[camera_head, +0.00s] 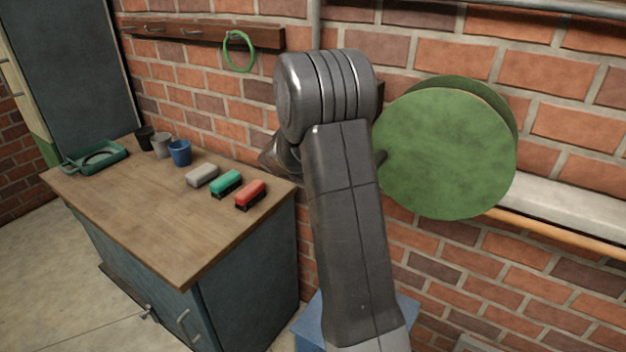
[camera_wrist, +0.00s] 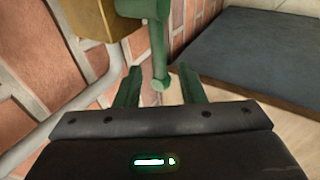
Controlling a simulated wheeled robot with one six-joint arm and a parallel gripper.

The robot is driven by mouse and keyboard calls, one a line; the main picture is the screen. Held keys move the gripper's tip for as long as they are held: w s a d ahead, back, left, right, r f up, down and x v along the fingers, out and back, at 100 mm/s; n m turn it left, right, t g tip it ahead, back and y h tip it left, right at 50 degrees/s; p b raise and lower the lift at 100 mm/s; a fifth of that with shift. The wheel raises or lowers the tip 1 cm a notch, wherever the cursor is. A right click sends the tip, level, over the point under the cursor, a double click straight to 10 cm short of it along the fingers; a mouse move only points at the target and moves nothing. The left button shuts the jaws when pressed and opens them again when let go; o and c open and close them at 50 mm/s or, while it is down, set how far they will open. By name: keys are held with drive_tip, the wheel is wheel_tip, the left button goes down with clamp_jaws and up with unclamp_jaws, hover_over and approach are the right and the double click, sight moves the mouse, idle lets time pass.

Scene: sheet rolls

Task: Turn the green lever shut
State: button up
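The green lever (camera_wrist: 158,48) shows in the wrist view, running down from the top beside a brass-coloured block (camera_wrist: 95,18). Its rounded lower end lies between the two fingers of my gripper (camera_wrist: 161,80) in the picture, with a gap on each side. My gripper is open and holds nothing. I cannot tell how far ahead of the fingertips the lever is. In the head view I cannot make out the lever or my gripper; my arm blocks the middle of that view.
A brick wall (camera_head: 450,265) stands close behind my arm, with a large green disc (camera_head: 445,150) at right. A wooden worktop (camera_head: 140,215) at left holds a green tray (camera_head: 72,165), cups and small blocks. A green ring (camera_head: 227,52) hangs above. A dark flat surface (camera_wrist: 265,55) shows at right.

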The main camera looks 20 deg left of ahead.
drive_tip(key=v, duration=0.8)
drive_tip(key=x, duration=1.3)
drive_tip(key=shift+w+f+p, duration=0.25)
drive_tip(key=shift+f+p, duration=0.05)
drive_tip(key=shift+r, duration=0.15)
